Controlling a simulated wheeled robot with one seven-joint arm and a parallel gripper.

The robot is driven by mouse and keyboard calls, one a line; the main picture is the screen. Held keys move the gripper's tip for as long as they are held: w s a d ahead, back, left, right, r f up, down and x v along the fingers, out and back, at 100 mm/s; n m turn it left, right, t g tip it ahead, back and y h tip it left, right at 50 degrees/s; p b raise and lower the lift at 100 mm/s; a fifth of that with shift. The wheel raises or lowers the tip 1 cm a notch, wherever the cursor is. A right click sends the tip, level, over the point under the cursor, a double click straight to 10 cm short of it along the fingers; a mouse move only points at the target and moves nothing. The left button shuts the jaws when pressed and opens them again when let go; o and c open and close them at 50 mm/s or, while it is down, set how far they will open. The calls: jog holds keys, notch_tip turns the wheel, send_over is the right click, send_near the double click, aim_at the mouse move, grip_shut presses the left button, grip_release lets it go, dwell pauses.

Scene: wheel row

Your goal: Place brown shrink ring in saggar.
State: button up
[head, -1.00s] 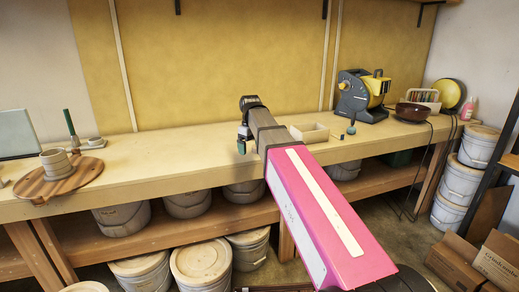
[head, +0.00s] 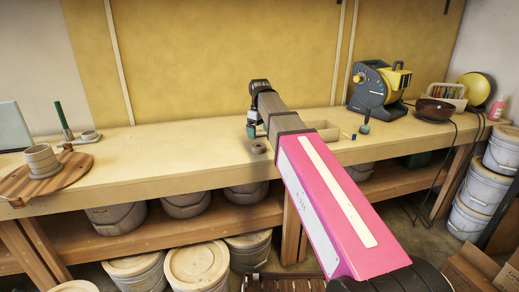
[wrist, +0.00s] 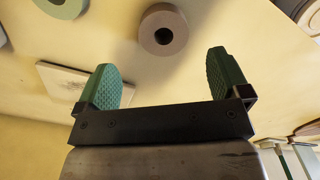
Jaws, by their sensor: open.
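The brown shrink ring (head: 258,147) lies flat on the bench, just below my gripper (head: 252,131) in the head view. In the wrist view the grey-brown ring (wrist: 163,29) with a dark hole is ahead of the fingertips, between their lines and apart from them. My gripper (wrist: 163,78) is open and empty, its green pads wide apart. A pale open box, apparently the saggar (head: 326,131), stands on the bench right of the ring, partly hidden by my arm. A pale box corner shows in the wrist view (wrist: 304,14).
A small blue item (head: 354,137) and a dark-tipped tool (head: 364,127) are right of the box, before a yellow-black machine (head: 378,88).

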aim_at(259, 146)
jog(key=shift+s+a+f, duration=0.1)
jog(key=shift+f, duration=1.6)
jog(key=shift+s+a+f, duration=0.1)
jog(key=shift+f, duration=1.55)
jog(key=c, duration=1.1)
